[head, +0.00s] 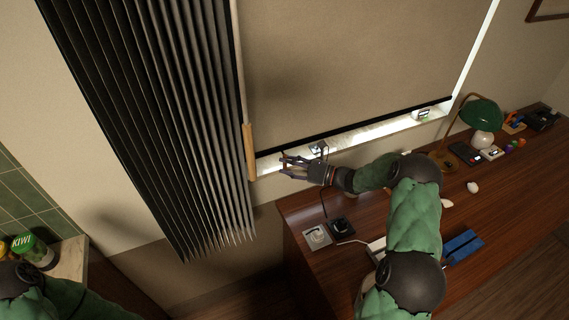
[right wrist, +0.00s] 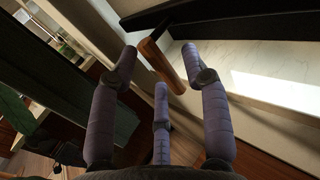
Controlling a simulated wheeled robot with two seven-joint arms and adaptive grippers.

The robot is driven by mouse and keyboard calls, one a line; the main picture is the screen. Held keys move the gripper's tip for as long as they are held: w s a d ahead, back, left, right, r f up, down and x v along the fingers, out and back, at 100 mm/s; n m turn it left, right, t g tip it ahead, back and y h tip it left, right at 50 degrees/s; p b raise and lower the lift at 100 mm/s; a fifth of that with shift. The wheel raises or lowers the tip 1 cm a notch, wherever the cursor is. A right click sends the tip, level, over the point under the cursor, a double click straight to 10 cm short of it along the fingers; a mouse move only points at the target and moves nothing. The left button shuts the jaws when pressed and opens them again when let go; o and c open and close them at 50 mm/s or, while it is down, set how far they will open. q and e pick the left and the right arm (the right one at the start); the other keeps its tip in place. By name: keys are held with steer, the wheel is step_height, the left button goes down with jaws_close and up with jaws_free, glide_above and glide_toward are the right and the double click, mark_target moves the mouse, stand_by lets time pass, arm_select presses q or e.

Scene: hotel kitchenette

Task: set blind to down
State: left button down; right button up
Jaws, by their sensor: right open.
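A beige roller blind (head: 350,65) covers most of the window, with a black bottom bar (head: 360,124) a little above the bright sill (head: 385,129). A bright gap shows below the bar. A wooden handle (head: 250,152) hangs on a thin rod at the blind's left edge. My right gripper (head: 284,164) is open and empty, just right of the handle's lower part. In the right wrist view, the wooden handle (right wrist: 163,66) lies beyond and between the spread fingertips (right wrist: 160,68), with no clear contact. My left gripper is out of view.
Dark pleated slats (head: 165,120) hang left of the handle. A small object (head: 318,147) stands on the sill.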

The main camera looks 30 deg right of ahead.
steer(key=v, duration=1)
steer(key=shift+s, duration=0.25)
steer(key=shift+d+f, duration=0.1)
